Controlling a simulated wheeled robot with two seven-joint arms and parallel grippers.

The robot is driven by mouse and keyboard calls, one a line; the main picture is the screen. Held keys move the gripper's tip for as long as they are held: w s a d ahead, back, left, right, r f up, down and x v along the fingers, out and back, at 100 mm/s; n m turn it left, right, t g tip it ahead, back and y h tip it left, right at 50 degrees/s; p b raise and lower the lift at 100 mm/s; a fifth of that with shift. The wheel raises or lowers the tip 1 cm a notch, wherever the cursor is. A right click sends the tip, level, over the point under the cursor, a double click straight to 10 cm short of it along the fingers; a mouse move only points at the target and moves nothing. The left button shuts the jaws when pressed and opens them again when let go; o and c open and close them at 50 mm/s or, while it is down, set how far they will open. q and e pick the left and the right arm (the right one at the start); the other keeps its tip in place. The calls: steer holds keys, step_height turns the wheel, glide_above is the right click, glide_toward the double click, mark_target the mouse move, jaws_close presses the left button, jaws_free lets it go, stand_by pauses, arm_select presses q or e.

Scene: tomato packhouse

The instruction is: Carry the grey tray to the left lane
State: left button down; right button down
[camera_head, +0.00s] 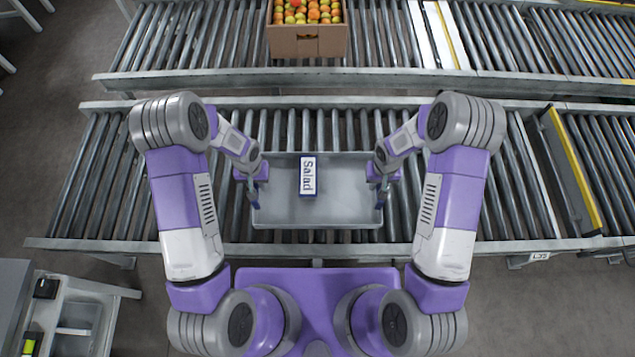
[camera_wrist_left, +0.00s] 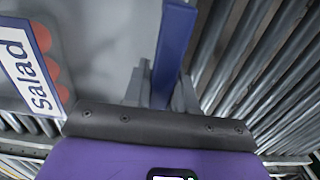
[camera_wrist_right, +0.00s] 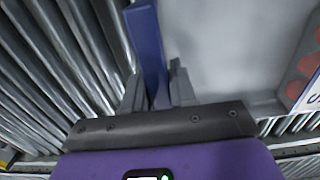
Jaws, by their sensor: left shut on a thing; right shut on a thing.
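The grey tray (camera_head: 318,213) is on or just above the near roller conveyor, in the middle of the head view; I cannot tell whether it touches the rollers. A small box with a white "Salad" label (camera_head: 308,176) stands inside it, left of centre. My left gripper (camera_head: 253,188) is shut on the tray's left side, at a blue handle (camera_wrist_left: 174,45). My right gripper (camera_head: 381,190) is shut on the tray's right side, at another blue handle (camera_wrist_right: 148,45). The left wrist view also shows the "Salad" label (camera_wrist_left: 32,72) with red round shapes beside it.
The near conveyor's rollers (camera_head: 95,180) are bare left of the tray. A yellow-edged divider (camera_head: 575,165) crosses it at the right. A cardboard box of tomatoes (camera_head: 308,42) stands on the far conveyor. A pale cart (camera_head: 90,310) is at the lower left.

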mark_target(261, 192)
arm_select(q)
steer(key=shift+w, duration=0.1)
arm_select(e)
steer(key=shift+w, duration=0.1)
arm_select(q)
steer(key=shift+s+r, duration=0.1)
steer(key=shift+s, duration=0.1)
arm_select(e)
steer(key=shift+r, duration=0.1)
arm_select(q)
steer(key=shift+f, duration=0.2)
arm_select(e)
steer(key=shift+f, duration=0.2)
